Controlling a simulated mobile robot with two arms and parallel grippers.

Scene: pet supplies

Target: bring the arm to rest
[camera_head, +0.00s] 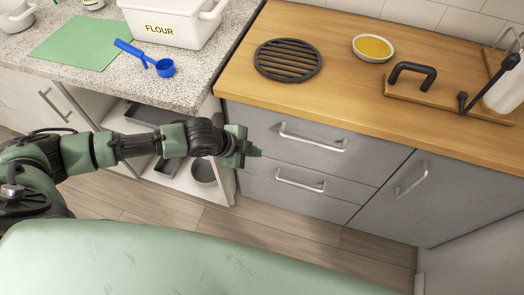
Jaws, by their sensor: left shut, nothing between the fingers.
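My left arm comes in from the left, stretched out low in front of the cabinets. Its gripper (246,147) is shut and empty. In the picture it lies over the left edge of the grey drawer front (310,145), below the counter edge and left of the upper drawer handle. I cannot tell whether it touches the drawer front. My right gripper does not show.
A granite counter (100,75) holds a flour bin (170,20), a blue scoop (146,60) and a green mat (78,42). The wooden counter (330,85) holds a round black trivet (287,60), a yellow-filled bowl (373,47) and a handled board (440,97). An open shelf lies behind my arm.

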